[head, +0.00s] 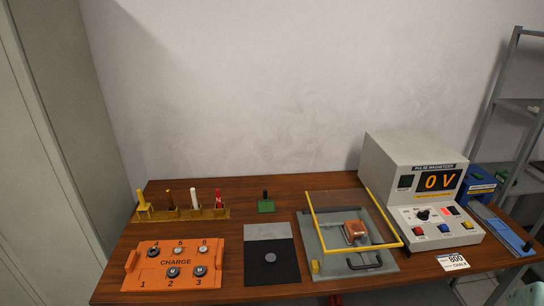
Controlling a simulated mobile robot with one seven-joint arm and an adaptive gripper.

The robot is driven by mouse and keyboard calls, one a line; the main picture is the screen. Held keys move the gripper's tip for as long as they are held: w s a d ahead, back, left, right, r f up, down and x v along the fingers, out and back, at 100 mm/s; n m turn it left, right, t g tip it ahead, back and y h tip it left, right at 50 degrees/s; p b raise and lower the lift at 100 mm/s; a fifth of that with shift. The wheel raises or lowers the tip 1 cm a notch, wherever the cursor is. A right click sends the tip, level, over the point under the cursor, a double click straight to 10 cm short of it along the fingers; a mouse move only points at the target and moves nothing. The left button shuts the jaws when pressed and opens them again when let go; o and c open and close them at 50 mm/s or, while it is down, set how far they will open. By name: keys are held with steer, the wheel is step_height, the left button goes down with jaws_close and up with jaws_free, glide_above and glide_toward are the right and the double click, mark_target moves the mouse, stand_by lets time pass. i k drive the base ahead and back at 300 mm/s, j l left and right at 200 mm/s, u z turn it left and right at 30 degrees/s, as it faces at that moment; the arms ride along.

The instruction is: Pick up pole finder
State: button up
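No object in the head view carries a readable pole finder label, so I cannot tell for certain which it is. A yellow rack (182,214) at the left back of the table holds several upright tools. They are a yellow one (142,199), a brown one (171,199), a white one (195,200) and a red one (218,199) with a small pale mark. A green block (266,206) with a dark upright knob stands alone right of the rack. My gripper is not in view.
An orange CHARGE tray (133,262) with numbered round pieces lies in front of the rack. A black and grey mat (282,276) is mid-table. Right of it is a yellow-framed clear guard (312,211) over an orange-brown block (355,232). The pulse magnetizer (395,160) reads 0 V.

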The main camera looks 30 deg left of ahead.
mark_target(144, 206)
steer(key=u, duration=2.3)
steer(key=z, duration=0.7)
steer(key=k+l, duration=0.1)
steer(key=l, duration=0.15)
steer(key=k+l+u, duration=0.15)
steer(key=i+j+u, duration=0.2)
steer(key=u, duration=0.15)
steer(key=i+j+u, duration=0.45)
steer(key=u, duration=0.25)
steer(key=i, duration=0.1)
